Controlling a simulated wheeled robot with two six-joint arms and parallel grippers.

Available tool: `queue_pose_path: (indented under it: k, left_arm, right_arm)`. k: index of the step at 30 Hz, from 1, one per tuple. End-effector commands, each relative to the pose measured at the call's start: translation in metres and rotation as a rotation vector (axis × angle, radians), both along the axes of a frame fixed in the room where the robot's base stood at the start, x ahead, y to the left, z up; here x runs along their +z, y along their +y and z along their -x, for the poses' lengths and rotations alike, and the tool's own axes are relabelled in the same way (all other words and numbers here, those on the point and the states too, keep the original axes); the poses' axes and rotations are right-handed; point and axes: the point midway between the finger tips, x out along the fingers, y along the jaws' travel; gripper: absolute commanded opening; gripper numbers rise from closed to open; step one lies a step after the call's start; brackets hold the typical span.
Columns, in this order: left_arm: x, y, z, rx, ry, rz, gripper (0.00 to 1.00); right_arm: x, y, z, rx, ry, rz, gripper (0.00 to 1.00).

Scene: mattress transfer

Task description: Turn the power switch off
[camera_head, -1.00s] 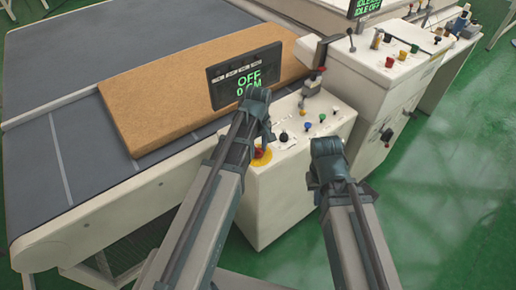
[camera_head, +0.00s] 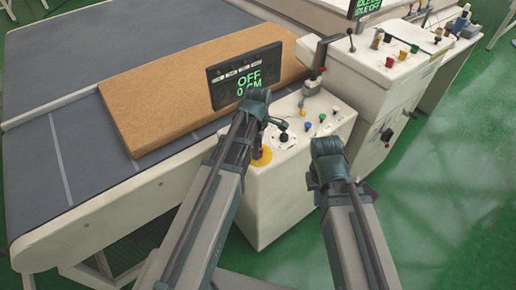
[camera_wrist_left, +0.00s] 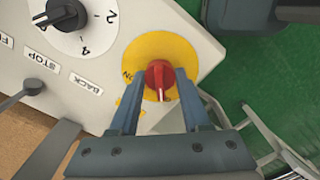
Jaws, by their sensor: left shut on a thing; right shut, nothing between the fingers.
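The power switch is a red knob (camera_wrist_left: 157,72) with a white mark on a round yellow plate (camera_wrist_left: 148,48); the word ON shows at the plate's left edge. In the left wrist view, my left gripper (camera_wrist_left: 160,90) has one finger on each side of the knob and is shut on it. The knob's white mark points toward the bottom of that view, away from ON. In the head view, the yellow plate (camera_head: 261,157) shows beside my left forearm, and the fingertips are hard to make out. My right arm's dark joint is visible, but its gripper fingers are hidden.
The white control box (camera_head: 285,190) also carries a black dial (camera_head: 284,137) and several coloured knobs. A brown mattress (camera_head: 175,88) lies on the grey conveyor (camera_head: 70,140). Green floor (camera_head: 440,200) is open at right.

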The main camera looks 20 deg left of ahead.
Motion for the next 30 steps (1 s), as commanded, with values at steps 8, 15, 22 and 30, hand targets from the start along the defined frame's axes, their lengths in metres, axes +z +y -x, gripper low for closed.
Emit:
queue_pose_path:
  k: [8, 15, 22, 30]
  left_arm:
    - [-0.0004, -0.0005, 0.0010, 0.062, 0.002, 0.001, 0.00]
    - [-0.0004, -0.0005, 0.0011, 0.071, 0.002, 0.001, 0.00]
    - [-0.0004, -0.0005, 0.0011, 0.071, 0.002, 0.001, 0.00]
    - [-0.0002, -0.0002, 0.0006, 0.070, 0.001, 0.000, 0.77]
  right_arm:
    - [-0.0004, 0.0000, 0.0000, 0.000, 0.000, 0.000, 0.00]
    - [-0.0004, 0.0000, 0.0000, 0.000, 0.000, 0.000, 0.00]
    - [-0.0004, 0.0000, 0.0000, 0.000, 0.000, 0.000, 0.00]
    - [-0.0002, 0.0000, 0.0000, 0.000, 0.000, 0.000, 0.00]
